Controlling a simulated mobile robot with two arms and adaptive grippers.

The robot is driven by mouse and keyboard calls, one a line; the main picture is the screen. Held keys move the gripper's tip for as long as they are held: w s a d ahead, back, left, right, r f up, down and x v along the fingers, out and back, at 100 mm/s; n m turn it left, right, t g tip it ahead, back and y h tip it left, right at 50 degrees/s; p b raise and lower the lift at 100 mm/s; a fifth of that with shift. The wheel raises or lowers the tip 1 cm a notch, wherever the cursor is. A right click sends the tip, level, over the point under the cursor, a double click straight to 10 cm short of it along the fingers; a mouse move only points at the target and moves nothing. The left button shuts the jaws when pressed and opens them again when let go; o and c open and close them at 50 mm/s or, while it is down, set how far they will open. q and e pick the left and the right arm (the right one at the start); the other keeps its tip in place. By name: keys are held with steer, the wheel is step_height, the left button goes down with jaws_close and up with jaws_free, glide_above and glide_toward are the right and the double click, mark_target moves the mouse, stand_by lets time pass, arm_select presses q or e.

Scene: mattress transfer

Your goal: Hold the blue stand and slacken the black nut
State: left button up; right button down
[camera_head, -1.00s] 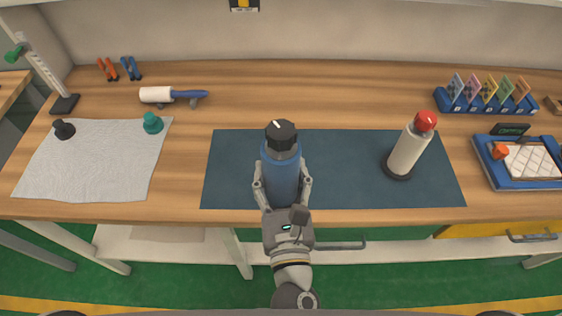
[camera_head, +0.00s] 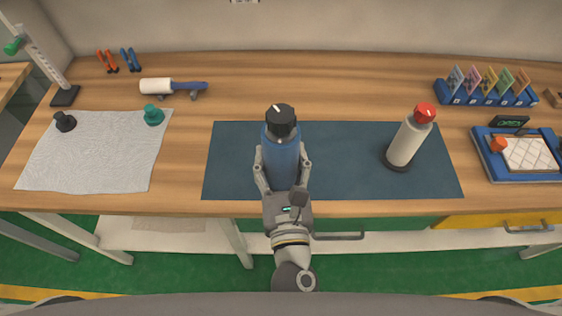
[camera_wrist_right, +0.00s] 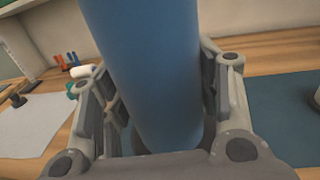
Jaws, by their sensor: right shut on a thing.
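The blue stand (camera_head: 281,160) is an upright blue cylinder on the dark mat, left of its middle, with the black nut (camera_head: 281,115) on top. The nut carries a white mark. My right gripper (camera_head: 281,172) comes from the front edge, with one finger on each side of the stand's lower part. In the right wrist view the blue stand (camera_wrist_right: 150,75) fills the space between the fingers, and the gripper is shut on it. The nut is out of that view. My left gripper shows in neither view.
A pale stand (camera_head: 407,145) with a red nut (camera_head: 424,112) stands on the dark mat (camera_head: 345,175), leaning in the picture. A grey cloth (camera_head: 95,160) with a black and a green piece lies left. A blue tray (camera_head: 492,167) and card rack (camera_head: 485,101) are right.

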steer(key=w+p, duration=0.4)
steer(key=w, duration=0.8)
steer(key=shift+r, duration=0.15)
stand_by(1.1)
steer(key=shift+f+b, duration=0.25)
steer(key=shift+b, duration=0.05)
steer(key=shift+f+b, duration=0.3)
steer(key=shift+f, duration=0.05)
steer(key=shift+f+b, duration=5.4)
steer(key=shift+f, duration=0.4)
